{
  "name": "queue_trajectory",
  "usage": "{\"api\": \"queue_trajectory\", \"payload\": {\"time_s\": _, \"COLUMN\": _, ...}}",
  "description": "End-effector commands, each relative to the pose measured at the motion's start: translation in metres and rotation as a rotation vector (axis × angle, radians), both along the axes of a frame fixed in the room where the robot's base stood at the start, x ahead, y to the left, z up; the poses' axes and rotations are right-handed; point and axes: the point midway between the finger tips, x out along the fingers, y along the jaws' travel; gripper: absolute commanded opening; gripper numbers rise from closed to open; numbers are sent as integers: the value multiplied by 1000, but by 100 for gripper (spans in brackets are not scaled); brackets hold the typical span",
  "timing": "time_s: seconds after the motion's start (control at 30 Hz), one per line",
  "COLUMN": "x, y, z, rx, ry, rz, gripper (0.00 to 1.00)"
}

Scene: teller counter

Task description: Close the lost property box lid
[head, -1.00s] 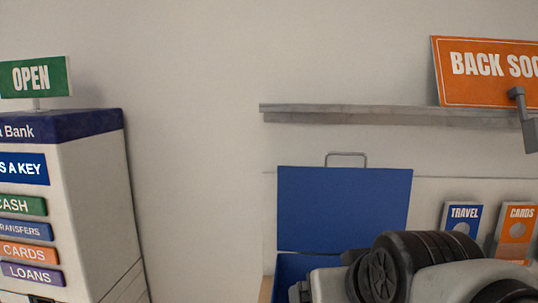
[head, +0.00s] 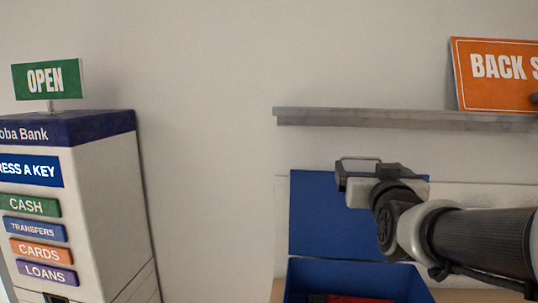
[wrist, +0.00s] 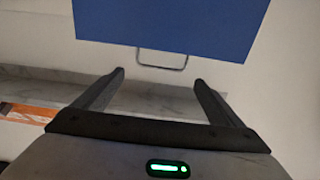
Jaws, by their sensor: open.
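The lost property box (head: 410,285) is blue and stands open at the bottom of the head view. Its blue lid (head: 322,218) stands upright at the back, with a thin grey wire handle (head: 347,160) on its top edge. In the wrist view the lid (wrist: 170,22) fills the top and its handle (wrist: 162,67) hangs from the lower edge in the picture. My gripper (wrist: 159,78) is open, its two fingers apart on either side of the handle's line. I cannot tell whether the handle is between the tips. My arm hides the lid's right part in the head view.
Dark and red things (head: 345,298) lie in the box. A grey shelf (head: 400,119) with an orange sign (head: 500,75) runs along the wall above my gripper. A bank machine (head: 100,190) with a green OPEN sign (head: 46,78) stands at left. The wall between is clear.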

Motion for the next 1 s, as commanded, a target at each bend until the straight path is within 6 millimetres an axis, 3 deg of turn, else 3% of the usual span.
{"api": "queue_trajectory", "payload": {"time_s": 0.2, "x": 48, "y": -9, "z": 0, "rx": -2, "ry": 5, "rz": 0, "gripper": 91}}
{"api": "queue_trajectory", "payload": {"time_s": 0.4, "x": 78, "y": -16, "z": 0, "rx": -2, "ry": 2, "rz": 0, "gripper": 91}}
{"api": "queue_trajectory", "payload": {"time_s": 0.6, "x": 90, "y": -18, "z": 0, "rx": 0, "ry": 1, "rz": 1, "gripper": 91}}
{"api": "queue_trajectory", "payload": {"time_s": 0.87, "x": 91, "y": -18, "z": 0, "rx": 0, "ry": 1, "rz": 1, "gripper": 91}}
{"api": "queue_trajectory", "payload": {"time_s": 1.0, "x": 91, "y": -18, "z": 0, "rx": 0, "ry": 1, "rz": 0, "gripper": 70}}
